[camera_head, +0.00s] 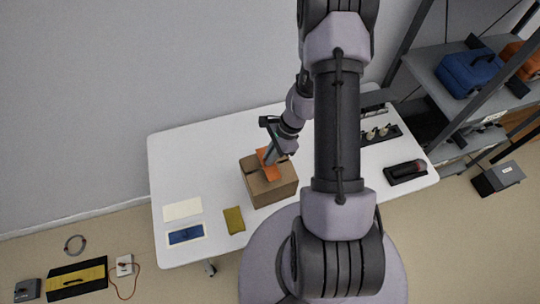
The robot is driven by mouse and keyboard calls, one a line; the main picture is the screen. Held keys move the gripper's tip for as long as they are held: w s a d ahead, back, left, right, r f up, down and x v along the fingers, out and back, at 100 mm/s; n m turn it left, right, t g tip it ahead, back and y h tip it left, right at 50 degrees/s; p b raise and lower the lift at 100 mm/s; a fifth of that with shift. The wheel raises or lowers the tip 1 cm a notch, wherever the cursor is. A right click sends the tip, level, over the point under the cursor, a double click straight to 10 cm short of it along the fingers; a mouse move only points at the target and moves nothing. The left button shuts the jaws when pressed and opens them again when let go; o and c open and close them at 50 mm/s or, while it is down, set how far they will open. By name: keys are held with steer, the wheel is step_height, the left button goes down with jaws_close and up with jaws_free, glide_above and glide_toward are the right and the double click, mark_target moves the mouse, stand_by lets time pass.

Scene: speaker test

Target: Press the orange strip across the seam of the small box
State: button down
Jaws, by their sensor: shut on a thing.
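A small brown cardboard box (271,191) sits on the white table near its middle. An orange strip (268,164) is at the box's top, over its back part. My gripper (268,155) is shut on the orange strip and comes down to it from the upper right. The fingertips are small here and partly hidden by the strip and my wrist. I cannot tell whether the strip lies flat against the box top or stands off it. The seam is hard to make out at this size.
A mustard cloth (234,220), a cream sheet (182,209) and a blue pad (186,235) lie left of the box. A black tray (405,172) and a dark rack (381,136) are at the right. A shelf (440,90) with a blue case (469,73) stands beyond. The table's back left is clear.

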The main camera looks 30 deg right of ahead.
steer(key=shift+f+b, duration=2.05)
steer(key=shift+f, duration=0.1)
steer(key=c, duration=1.4)
jaws_free()
steer(key=shift+c, duration=0.2)
steer(key=shift+r, duration=0.1)
step_height(320, 180, up, 8)
steer(key=p, duration=0.6)
